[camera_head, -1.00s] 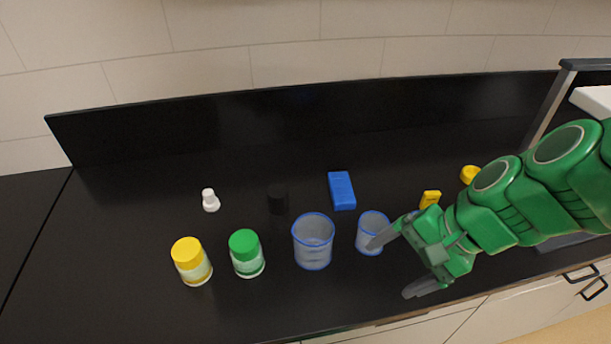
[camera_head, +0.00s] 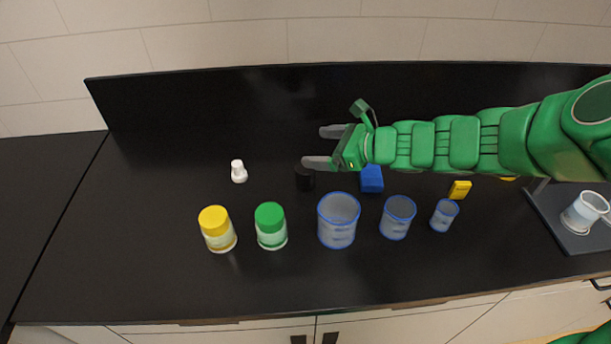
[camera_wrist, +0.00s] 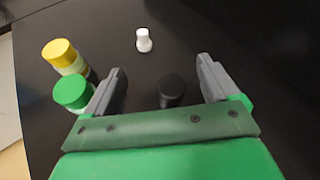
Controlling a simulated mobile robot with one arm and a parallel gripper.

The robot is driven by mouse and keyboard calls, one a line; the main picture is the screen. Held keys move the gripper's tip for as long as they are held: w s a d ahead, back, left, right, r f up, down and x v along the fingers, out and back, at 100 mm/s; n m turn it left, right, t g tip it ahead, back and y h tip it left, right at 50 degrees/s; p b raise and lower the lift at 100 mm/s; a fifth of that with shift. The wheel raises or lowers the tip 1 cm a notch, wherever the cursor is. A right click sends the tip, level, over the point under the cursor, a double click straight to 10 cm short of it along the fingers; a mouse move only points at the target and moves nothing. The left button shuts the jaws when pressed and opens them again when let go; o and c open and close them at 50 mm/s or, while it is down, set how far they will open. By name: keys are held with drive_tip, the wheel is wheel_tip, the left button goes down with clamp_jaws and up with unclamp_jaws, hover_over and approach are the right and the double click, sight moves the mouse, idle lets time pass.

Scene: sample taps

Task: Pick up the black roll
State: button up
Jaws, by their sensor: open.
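The black roll (camera_head: 305,179) is a short dark cylinder on the black counter, hard to tell from the surface. In the head view my gripper (camera_head: 325,147) is over the counter at the roll, and one grey finger shows just above the roll's top. In the wrist view the roll (camera_wrist: 171,91) stands between the two spread fingers of my gripper (camera_wrist: 160,85), nearer the right one. The gripper is open and holds nothing. I cannot tell its exact height above the roll.
A white-capped small bottle (camera_head: 238,171), a yellow-lidded jar (camera_head: 217,229) and a green-lidded jar (camera_head: 271,226) stand left of and in front of the roll. Blue-rimmed beakers (camera_head: 338,221) stand in front to the right. A blue box (camera_head: 371,179) lies partly under my arm. A black backboard (camera_head: 230,105) rises behind.

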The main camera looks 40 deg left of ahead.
sight(301, 168)
drive_tip(key=a+f, duration=0.1)
drive_tip(key=f, duration=0.2)
drive_tip(key=w+f+m, duration=0.1)
drive_tip(key=f, duration=0.2)
drive_tip(key=a+f+m, duration=0.1)
drive_tip(key=f, duration=0.3)
drive_tip(key=shift+w+a+t, duration=0.25)
drive_tip(key=shift+a+t, duration=0.1)
drive_tip(key=shift+t, duration=0.05)
drive_tip(key=shift+x, duration=2.5)
drive_tip(key=shift+r, duration=0.1)
drive_tip(key=c, duration=1.1)
